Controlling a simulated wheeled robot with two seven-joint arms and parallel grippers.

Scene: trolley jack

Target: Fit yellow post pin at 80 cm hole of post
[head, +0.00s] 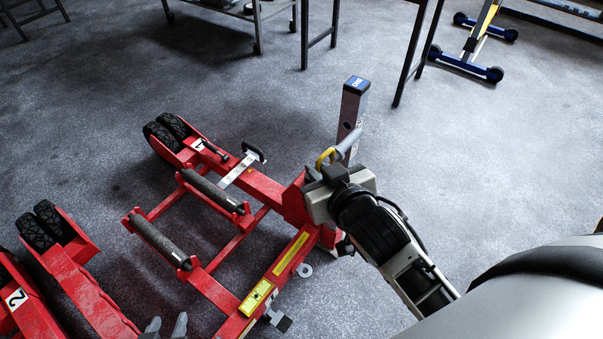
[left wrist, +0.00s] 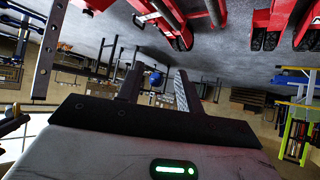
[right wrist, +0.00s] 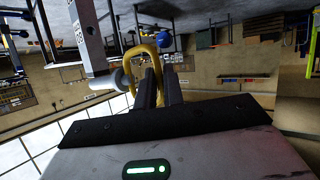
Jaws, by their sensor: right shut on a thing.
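The grey upright post (head: 352,112) with a blue label on its top stands on the red jack (head: 290,200). It also shows at the upper left of the right wrist view (right wrist: 88,38). My right gripper (head: 333,168) is shut on the yellow looped handle of the post pin (head: 324,157); the loop also shows in the right wrist view (right wrist: 155,45). The pin's grey shaft points toward the post and overlaps it in the head view. I cannot tell whether it touches the post or lines up with a hole. My left gripper (head: 166,328) is open and empty at the bottom edge.
A second red jack part with wheels (head: 62,270) lies at the lower left. Rollers and a yellow-labelled beam (head: 275,270) lie left of my right arm. A table (head: 250,12) and a blue-footed stand (head: 467,65) are behind. The floor right of the post is clear.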

